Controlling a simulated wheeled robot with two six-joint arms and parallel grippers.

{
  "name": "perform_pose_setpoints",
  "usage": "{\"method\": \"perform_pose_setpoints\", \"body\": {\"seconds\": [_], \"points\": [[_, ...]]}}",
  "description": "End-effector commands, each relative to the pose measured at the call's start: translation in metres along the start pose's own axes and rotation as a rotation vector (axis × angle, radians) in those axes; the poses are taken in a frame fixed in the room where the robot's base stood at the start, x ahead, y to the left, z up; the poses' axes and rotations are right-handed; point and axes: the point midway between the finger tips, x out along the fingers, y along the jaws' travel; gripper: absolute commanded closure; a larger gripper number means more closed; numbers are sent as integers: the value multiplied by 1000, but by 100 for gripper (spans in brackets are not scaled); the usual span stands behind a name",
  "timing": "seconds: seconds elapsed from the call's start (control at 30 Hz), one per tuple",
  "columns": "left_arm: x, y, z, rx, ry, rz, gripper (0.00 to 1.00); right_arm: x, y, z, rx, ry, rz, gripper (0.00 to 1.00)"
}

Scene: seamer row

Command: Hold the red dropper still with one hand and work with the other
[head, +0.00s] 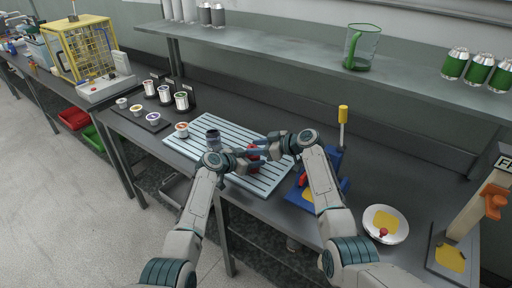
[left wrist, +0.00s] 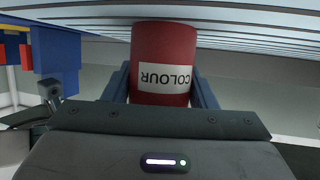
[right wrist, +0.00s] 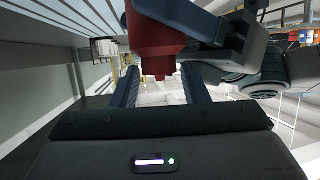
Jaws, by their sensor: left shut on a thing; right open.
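The red dropper (head: 253,153) is over the slatted light-blue rack near the middle of the bench. In the left wrist view the red dropper (left wrist: 163,62) fills the space between the fingers, with a white label reading COLOUR upside down. My left gripper (head: 243,154) is shut on it. My right gripper (head: 262,146) is open beside the dropper, from the right. In the right wrist view the dropper's narrow red tip (right wrist: 158,68) shows between the open fingers (right wrist: 160,85), with no clear contact. Whether the dropper touches the rack is hidden.
The slatted rack (head: 188,148) lies under both grippers. A dark jar (head: 213,134) and a small cup (head: 182,130) stand at its left. A blue stand (head: 300,197) is right, near my right forearm.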

Motion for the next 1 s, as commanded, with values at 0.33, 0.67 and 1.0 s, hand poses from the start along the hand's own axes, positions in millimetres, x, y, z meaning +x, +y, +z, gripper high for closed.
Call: {"method": "perform_pose_setpoints", "body": {"seconds": [0.33,0.67,1.0], "points": [[0,0,0,0,-1,0,74,5,0,0,0,0,1,59],[0,0,0,0,-1,0,74,5,-1,0,5,0,11,92],[0,0,0,1,-1,0,74,7,-6,1,111,-2,267,92]]}}
